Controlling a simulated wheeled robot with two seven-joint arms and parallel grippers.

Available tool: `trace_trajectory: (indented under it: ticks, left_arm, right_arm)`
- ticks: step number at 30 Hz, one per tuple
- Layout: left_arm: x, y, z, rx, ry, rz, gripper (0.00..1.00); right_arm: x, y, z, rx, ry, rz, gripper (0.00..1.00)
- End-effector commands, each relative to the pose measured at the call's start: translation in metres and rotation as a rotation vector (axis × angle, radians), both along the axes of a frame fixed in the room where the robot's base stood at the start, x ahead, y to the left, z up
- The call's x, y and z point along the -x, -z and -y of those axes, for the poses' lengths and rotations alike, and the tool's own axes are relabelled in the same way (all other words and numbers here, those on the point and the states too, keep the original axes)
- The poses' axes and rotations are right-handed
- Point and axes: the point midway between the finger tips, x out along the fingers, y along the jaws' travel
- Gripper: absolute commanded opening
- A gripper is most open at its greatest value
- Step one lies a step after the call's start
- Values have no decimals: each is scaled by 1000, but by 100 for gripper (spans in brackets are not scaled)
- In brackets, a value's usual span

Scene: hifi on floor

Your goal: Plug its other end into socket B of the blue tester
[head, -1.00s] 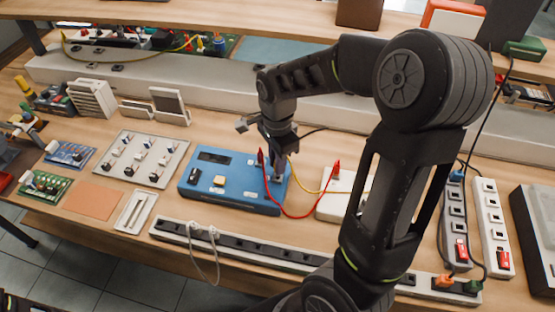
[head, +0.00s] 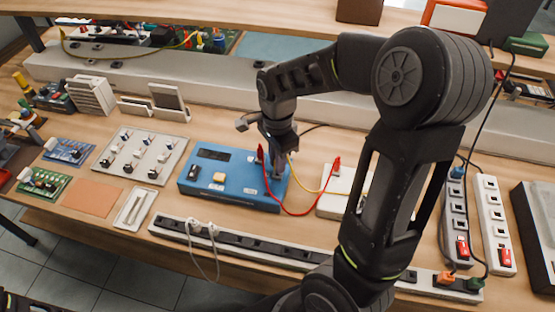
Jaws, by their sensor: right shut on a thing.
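The blue tester (head: 235,200) lies on the bench, with a dark display and buttons on its top. My right gripper (head: 278,168) is over the tester's right part, pointing down and shut on the end of a yellow lead (head: 293,170). The plug itself is mostly hidden by the fingers, and so are the sockets below; I cannot tell whether it touches the tester. The yellow lead runs right to a white box (head: 330,206). A red lead (head: 300,213) joins the tester's red plug (head: 260,152) to another red plug (head: 336,163) at the white box. My left gripper is not in view.
A long power strip (head: 235,243) with white plugs lies in front of the tester. A grey panel of switches (head: 142,157) stands to its left. Two upright power strips (head: 492,225) and a dark box (head: 535,235) are at the right. A raised shelf runs behind.

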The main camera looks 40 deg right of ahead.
Motion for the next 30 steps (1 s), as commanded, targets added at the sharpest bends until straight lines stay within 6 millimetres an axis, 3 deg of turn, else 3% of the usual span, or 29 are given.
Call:
trace_trajectory:
  ticks: [30]
  left_arm:
    - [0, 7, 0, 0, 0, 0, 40]
  right_arm:
    - [0, 9, 0, 0, 0, 0, 0]
